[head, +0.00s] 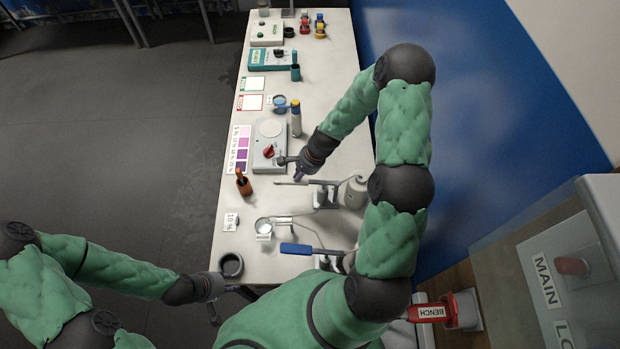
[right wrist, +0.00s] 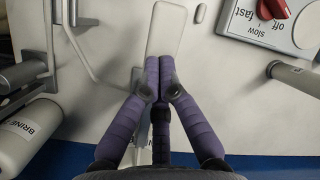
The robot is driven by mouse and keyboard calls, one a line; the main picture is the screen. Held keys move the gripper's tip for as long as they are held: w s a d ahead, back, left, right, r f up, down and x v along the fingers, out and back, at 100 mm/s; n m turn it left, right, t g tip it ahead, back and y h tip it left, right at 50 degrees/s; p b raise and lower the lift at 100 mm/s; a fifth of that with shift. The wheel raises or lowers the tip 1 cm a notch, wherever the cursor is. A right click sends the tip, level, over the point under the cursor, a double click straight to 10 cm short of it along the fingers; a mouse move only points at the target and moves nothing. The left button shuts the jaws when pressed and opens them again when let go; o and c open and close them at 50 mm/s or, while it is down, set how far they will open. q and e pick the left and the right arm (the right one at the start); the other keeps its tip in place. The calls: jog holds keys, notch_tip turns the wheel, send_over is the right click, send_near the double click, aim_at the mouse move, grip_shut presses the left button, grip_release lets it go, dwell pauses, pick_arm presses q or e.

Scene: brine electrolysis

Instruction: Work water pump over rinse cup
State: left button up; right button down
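A pump with a blue lever (head: 297,249), which I take for the water pump, stands at the near end of the bench; my arm hides part of its body. A dark open cup (head: 231,265), perhaps the rinse cup, stands at the near left edge. My left gripper (head: 232,304) is just below this cup, fingers spread and empty. My right gripper (head: 299,178) is at the other pump, with its purple fingertips by that pump's pale lever (head: 289,183). In the right wrist view the fingers (right wrist: 167,66) are together over the pale lever pad (right wrist: 165,32), with no clear grasp.
The brine bottle (right wrist: 22,135) is beside the pale-lever pump. A small glass dish (head: 264,225) stands between the two levers. A stirrer with a red knob (head: 268,152) and an orange-brown bottle (head: 243,182) are farther up the bench. A blue wall (head: 465,110) bounds the right.

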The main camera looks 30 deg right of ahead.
jog(key=f+b, duration=0.2)
jog(key=f, duration=0.1)
jog(key=shift+w+a+f, duration=0.1)
jog(key=shift+a+f, duration=0.05)
jog(key=shift+a, duration=0.05)
jog(key=r+p, duration=0.1)
jog(key=r, duration=0.1)
jog(key=r+p, duration=0.4)
jog(key=shift+s+d, duration=0.2)
jog(key=shift+d, duration=0.15)
jog(key=shift+f, duration=0.1)
dwell(1.0)
jog(key=b+x, duration=0.1)
jog(key=x, duration=0.1)
jog(key=b+x, duration=0.2)
jog(key=d+b+x, duration=0.1)
jog(key=b+x, duration=0.1)
jog(key=shift+s+d+f, duration=0.1)
jog(key=shift+s+f, duration=0.15)
jog(key=shift+s, duration=0.05)
jog(key=p+v, duration=0.1)
jog(key=v, duration=0.1)
jog(key=a+p+v, duration=0.1)
jog(key=p+v, duration=0.3)
jog(key=shift+w+a+r, duration=0.1)
jog(key=shift+w+r, duration=0.2)
jog(key=shift+r, duration=0.1)
jog(key=shift+f, duration=0.1)
dwell(0.9)
